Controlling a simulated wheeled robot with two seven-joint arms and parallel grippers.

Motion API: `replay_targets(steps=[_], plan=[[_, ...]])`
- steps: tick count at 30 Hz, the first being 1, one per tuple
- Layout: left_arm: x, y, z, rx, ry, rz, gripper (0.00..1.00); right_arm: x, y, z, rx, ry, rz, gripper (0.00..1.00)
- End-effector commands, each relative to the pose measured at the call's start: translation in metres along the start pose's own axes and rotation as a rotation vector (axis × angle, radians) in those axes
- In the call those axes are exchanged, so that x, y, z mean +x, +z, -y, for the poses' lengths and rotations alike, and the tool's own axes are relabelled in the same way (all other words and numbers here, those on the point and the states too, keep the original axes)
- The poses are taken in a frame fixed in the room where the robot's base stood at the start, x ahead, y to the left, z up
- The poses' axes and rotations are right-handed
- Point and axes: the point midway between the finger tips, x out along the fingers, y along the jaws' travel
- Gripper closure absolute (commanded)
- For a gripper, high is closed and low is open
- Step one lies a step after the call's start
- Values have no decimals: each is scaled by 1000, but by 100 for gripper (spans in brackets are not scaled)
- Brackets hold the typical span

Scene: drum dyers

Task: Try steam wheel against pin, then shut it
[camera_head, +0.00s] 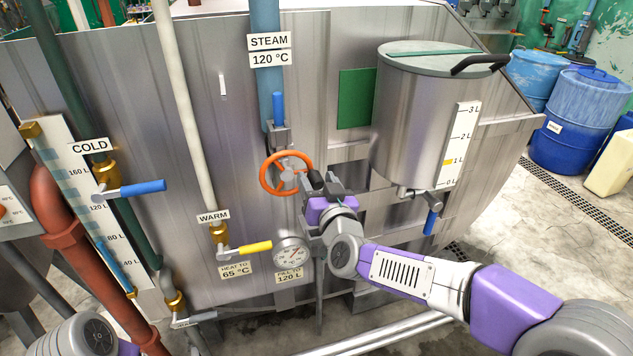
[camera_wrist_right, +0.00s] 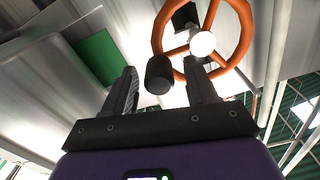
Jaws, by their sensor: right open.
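The orange steam wheel (camera_head: 265,172) sits on the front of the steel vat, below the blue steam pipe. In the right wrist view the wheel (camera_wrist_right: 157,38) fills the top, with a pale hub. My right gripper (camera_head: 321,183) is open, just right of the wheel in the head view. In the wrist view a dark cylinder (camera_wrist_right: 159,75) shows between its fingers, near the rim. I cannot tell whether it belongs to the wheel or is the pin, nor whether a finger touches the rim. My left gripper is not in view.
A steel measuring pot (camera_head: 415,110) hangs right of the wheel, with a blue-handled tap below. A pressure gauge (camera_head: 292,252) and the yellow warm lever (camera_head: 255,248) sit below the wheel. The blue cold lever (camera_head: 142,188) is at left. Blue drums (camera_head: 580,125) stand far right.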

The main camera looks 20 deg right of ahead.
Motion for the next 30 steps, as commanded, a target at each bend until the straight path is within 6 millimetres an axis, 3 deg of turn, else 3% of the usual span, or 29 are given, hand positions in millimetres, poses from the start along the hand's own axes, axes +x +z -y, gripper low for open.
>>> replay_targets(steps=[12,23,30], plan=[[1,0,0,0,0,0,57,10,0,0,0,1,1,43],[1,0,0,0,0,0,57,10,0,0,0,1,1,98],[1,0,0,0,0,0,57,10,0,0,-2,-1,1,100]])
